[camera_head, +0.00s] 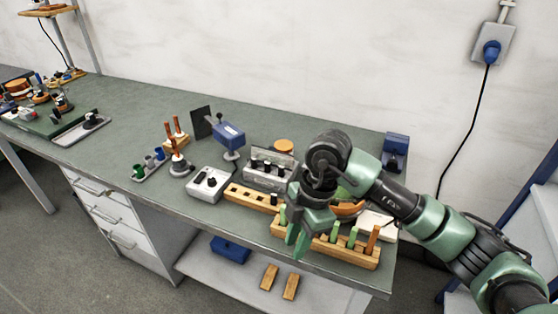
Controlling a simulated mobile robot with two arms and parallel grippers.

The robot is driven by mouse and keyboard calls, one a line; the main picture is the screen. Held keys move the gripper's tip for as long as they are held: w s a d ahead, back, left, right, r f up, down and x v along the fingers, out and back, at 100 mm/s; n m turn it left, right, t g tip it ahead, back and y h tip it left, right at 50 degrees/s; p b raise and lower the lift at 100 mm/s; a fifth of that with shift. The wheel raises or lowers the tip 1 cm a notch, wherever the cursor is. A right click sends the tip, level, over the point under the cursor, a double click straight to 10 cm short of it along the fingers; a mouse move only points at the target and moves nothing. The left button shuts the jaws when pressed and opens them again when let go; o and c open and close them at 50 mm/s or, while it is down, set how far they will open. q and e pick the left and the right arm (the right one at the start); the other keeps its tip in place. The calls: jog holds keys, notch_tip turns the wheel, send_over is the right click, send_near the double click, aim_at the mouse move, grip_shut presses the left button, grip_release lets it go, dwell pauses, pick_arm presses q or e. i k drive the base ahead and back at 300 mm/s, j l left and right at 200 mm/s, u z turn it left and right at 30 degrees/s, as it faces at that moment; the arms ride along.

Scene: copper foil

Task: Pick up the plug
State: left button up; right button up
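A blue plug (490,52) sits in a grey wall socket at the upper right, with a black cable hanging from it. No other thing shows clearly as a plug; small parts on the bench are too small to tell. My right gripper (298,240) points down at the left part of a long wooden block (340,250) near the bench's front edge. Its green fingers overlap the block in the picture; whether they touch it or hold anything is unclear. The gripper and wrist hide part of the bench behind them. My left gripper is out of view.
The green bench (150,100) has free room along its back left. Green and orange pegs (352,237) stand in the block. A grey box (208,184), a blue device (229,137) and a grey rack (266,168) stand left of my gripper. A lower shelf (230,284) holds several items.

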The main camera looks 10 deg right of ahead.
aim_at(281, 173)
jog(key=i, duration=1.1)
